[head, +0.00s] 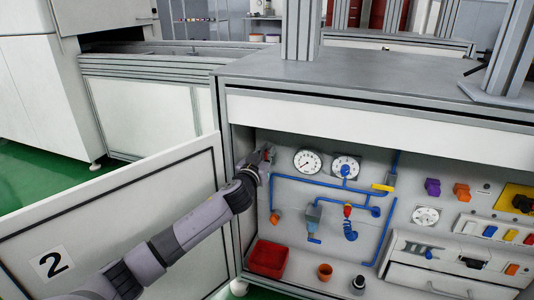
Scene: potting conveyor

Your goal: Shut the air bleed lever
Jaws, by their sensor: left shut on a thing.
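My left gripper (267,154) reaches into the open cabinet at its upper left, beside the blue pipework (320,182). It is shut on a small red part, of which only a bit shows between the fingers. The gripper and wrist hide most of it, so I cannot tell its shape or angle, or whether it is the air bleed lever. A yellow lever (382,187) sits on the pipe right of the gauges. A red-topped fitting (348,209) with a coiled blue hose is lower in the middle. My right gripper is not in view.
The cabinet door (110,215) marked 2 stands open on the left, behind my arm. Two round gauges (307,162) are right of the gripper. A drawer unit (440,275) is at right.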

